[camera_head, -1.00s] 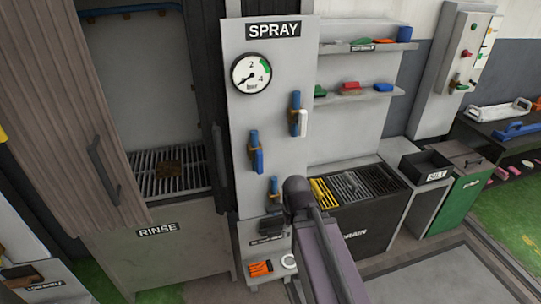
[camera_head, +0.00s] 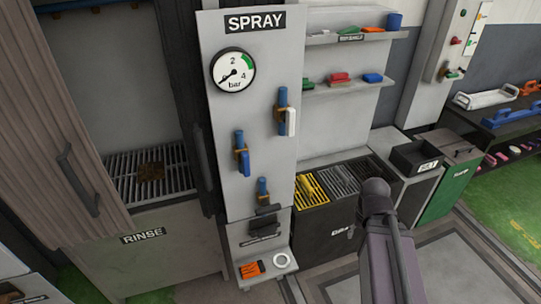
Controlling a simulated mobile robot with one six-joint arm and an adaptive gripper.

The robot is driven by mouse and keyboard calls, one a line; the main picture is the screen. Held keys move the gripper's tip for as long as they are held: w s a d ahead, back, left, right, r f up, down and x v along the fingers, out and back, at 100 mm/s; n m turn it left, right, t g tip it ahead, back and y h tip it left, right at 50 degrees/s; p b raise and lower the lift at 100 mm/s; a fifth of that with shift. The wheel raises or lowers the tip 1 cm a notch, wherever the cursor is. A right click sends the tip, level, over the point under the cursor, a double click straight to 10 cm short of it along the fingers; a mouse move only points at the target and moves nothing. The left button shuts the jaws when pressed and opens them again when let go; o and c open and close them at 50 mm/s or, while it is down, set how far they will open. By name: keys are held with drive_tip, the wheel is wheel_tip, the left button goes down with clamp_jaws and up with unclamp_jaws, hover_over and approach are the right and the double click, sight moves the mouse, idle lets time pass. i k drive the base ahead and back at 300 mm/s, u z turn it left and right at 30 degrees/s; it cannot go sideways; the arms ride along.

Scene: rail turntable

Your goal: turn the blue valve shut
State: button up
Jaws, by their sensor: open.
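The blue valve (camera_head: 244,163) is on the grey SPRAY panel (camera_head: 220,190), at the left of a group of pipe valves. Its blue lever hangs down, roughly in line with its short blue pipe. A valve with a white lever (camera_head: 291,121) is higher to the right, its lever also pointing down. A third blue pipe (camera_head: 263,188) is lower, with a dark piece below it. My arm rises at the lower right, apart from the blue valve in the picture. My gripper cannot be made out.
A pressure gauge (camera_head: 233,71) is above the valves, its needle at the low end. A small ledge (camera_head: 252,282) with orange items and a white ring juts out below. The rinse cabinet (camera_head: 172,255) is left; the drain unit (camera_head: 325,232) and shelves (camera_head: 345,80) are right.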

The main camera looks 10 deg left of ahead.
sight(243, 158)
drive_tip(key=z, duration=0.9)
drive_tip(key=k, duration=1.3)
drive_tip(key=u, duration=1.8)
